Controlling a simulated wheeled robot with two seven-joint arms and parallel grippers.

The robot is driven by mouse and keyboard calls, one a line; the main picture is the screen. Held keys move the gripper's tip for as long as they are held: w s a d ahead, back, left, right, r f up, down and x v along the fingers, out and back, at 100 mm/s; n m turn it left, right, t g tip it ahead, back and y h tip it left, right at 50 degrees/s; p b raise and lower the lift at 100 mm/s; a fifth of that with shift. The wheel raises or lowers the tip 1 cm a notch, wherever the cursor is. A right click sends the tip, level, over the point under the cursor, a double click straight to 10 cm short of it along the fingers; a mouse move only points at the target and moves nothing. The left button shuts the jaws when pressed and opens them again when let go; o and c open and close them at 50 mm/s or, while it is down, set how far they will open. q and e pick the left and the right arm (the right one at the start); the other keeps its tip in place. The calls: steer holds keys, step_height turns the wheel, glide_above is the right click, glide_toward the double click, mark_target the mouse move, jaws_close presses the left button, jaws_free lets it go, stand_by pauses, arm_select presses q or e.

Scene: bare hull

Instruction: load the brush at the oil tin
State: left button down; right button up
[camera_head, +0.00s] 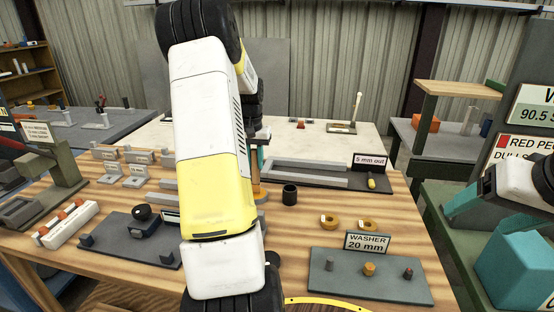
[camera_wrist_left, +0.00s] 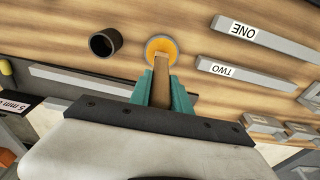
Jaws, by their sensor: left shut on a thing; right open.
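My left gripper (camera_wrist_left: 162,86) is shut on the brush (camera_wrist_left: 161,68), a flat wooden-looking piece between its teal fingers. In the left wrist view, the brush's far end overlaps the rim of the oil tin (camera_wrist_left: 160,43), a round tin with an orange-yellow inside. The bristles are hidden, and I cannot tell whether they touch the oil. In the head view my left arm covers most of the tin, and a bit of the left gripper (camera_head: 261,156) shows behind it. My right gripper (camera_head: 481,234) is open and empty at the right edge, with its teal fingers apart.
A black cup (camera_wrist_left: 105,42) stands close beside the tin; it also shows in the head view (camera_head: 289,194). Grey bars marked ONE (camera_wrist_left: 250,33) and TWO (camera_wrist_left: 235,72) lie on the other side. A washer plate (camera_head: 340,285) with pegs is at the front right.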

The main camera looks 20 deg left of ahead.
mark_target(255, 149)
arm_select(q)
steer(key=shift+r, duration=3.1)
